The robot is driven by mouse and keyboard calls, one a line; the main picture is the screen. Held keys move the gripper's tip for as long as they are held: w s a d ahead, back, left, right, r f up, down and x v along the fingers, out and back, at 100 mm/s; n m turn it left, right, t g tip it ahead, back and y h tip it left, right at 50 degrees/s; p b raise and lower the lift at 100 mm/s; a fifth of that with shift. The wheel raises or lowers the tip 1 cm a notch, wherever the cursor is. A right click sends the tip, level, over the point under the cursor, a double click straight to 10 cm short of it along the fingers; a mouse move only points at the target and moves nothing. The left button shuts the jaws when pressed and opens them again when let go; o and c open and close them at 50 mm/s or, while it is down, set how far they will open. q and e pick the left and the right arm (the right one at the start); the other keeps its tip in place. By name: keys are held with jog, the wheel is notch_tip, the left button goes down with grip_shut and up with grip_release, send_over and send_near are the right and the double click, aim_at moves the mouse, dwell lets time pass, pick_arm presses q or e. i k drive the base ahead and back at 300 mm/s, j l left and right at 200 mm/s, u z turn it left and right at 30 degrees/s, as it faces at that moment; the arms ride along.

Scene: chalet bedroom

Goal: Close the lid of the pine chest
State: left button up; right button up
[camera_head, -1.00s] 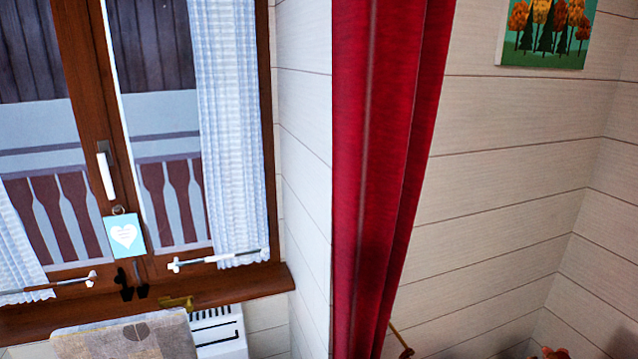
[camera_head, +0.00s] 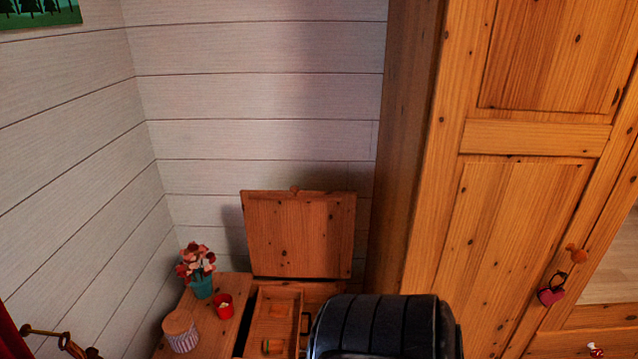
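The pine chest (camera_head: 325,287) stands in the corner between the plank wall and the wardrobe, low in the head view. Its lid (camera_head: 298,235) is open and stands nearly upright at the back, with a small knob at its top edge. A wooden tray or drawer with small items in it (camera_head: 274,320) shows in front of the lid. A dark rounded shape at the bottom hides the chest's front right; I cannot tell what it is. Neither of my grippers is in view.
A tall pine wardrobe (camera_head: 520,220) stands close on the right, with a pink heart tag on its knob. On the wooden top left of the lid are a potted flower (camera_head: 198,275), a red cup (camera_head: 224,306) and a lidded jar (camera_head: 181,331).

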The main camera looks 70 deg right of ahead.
aim_at(293, 233)
jog(key=k+z, duration=0.15)
jog(key=z, duration=0.2)
jog(key=k+z, duration=0.15)
jog(key=z, duration=0.2)
jog(key=k+z, duration=0.15)
jog(key=z, duration=1.1)
jog(key=i+j+u, duration=0.2)
jog(key=i+j, duration=0.25)
jog(key=i, duration=0.2)
